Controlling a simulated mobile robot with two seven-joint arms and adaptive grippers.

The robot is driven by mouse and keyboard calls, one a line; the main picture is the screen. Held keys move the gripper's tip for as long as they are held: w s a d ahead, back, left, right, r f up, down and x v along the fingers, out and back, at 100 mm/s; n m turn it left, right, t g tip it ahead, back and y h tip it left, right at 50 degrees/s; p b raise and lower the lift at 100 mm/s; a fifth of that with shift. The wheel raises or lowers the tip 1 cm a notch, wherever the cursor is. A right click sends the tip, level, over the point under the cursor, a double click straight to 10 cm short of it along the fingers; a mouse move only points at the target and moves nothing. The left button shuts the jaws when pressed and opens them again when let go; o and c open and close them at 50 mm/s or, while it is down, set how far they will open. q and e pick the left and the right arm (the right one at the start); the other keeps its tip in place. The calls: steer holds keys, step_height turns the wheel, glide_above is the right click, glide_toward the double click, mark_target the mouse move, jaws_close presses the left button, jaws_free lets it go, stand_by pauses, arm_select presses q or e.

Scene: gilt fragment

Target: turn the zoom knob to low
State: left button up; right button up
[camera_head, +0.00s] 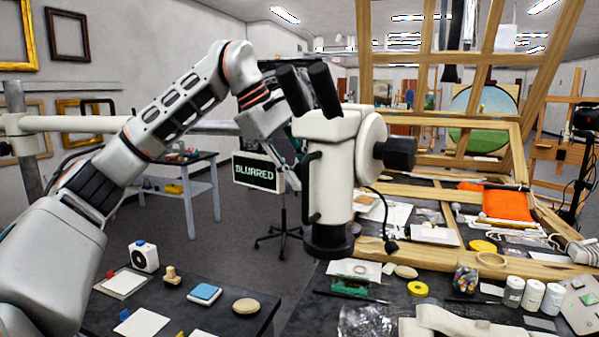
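A white microscope head (335,170) with two black eyepieces (308,90) hangs from a horizontal pale boom (75,123). A large black knob (399,153) sticks out on its right side; no marking on it is readable. My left arm reaches in from the left, and my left gripper (287,165) is at the left side of the microscope head, below the eyepieces. Its fingertips are small and partly hidden by the head, so I cannot tell open from shut, or whether they touch. My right gripper is not in view.
A dark table (235,310) at lower left holds a blue-topped block (205,292) and a white box (144,256). The right worktable carries white bottles (532,294), an orange cloth (508,203) and yellow rolls. A wooden frame (540,75) stands behind it.

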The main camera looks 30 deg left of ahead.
arm_select(q)
steer(key=shift+f, duration=0.1)
steer(key=o, duration=1.1)
steer(key=v, duration=1.2)
steer(key=shift+w, duration=0.1)
